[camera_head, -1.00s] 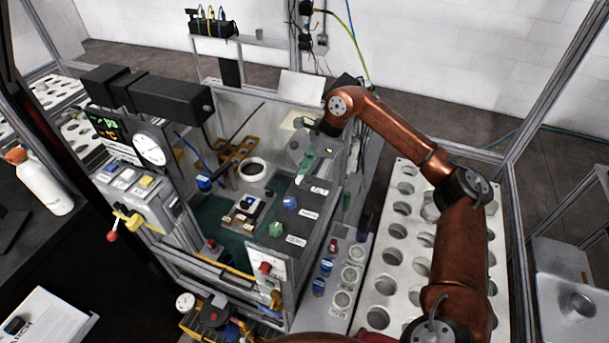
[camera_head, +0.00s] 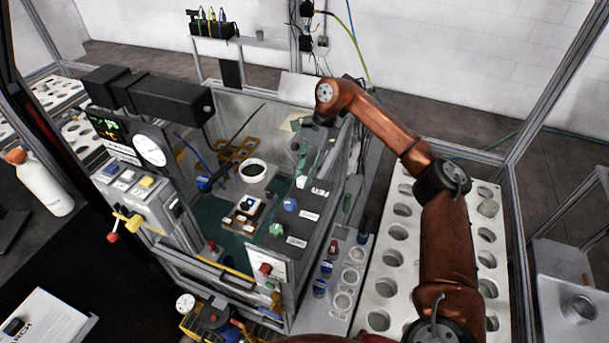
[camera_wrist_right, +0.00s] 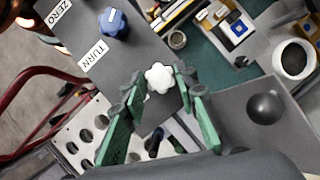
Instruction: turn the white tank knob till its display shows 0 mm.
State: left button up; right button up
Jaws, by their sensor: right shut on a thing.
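The white knob (camera_wrist_right: 158,77) is a small lobed knob on a grey panel in the right wrist view. My right gripper (camera_wrist_right: 158,84) has green finger pads, with one fingertip on each side of the knob, and is shut on it. In the head view my right gripper (camera_head: 304,165) points down at the far right corner of the tank; I cannot make out the knob there. A dark display (camera_head: 103,123) with green and yellow digits stands at the left, too small to read; I cannot tell whether it belongs to this knob. My left gripper is not in view.
A blue knob (camera_wrist_right: 114,22) with TURN and ZERO labels sits beside the white knob. A white holed rack (camera_head: 380,290) stands right of the tank, under my right arm.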

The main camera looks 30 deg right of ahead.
dwell(0.3)
jog(key=o, duration=1.1)
jog(key=shift+o, duration=0.2)
jog(key=v, duration=1.2)
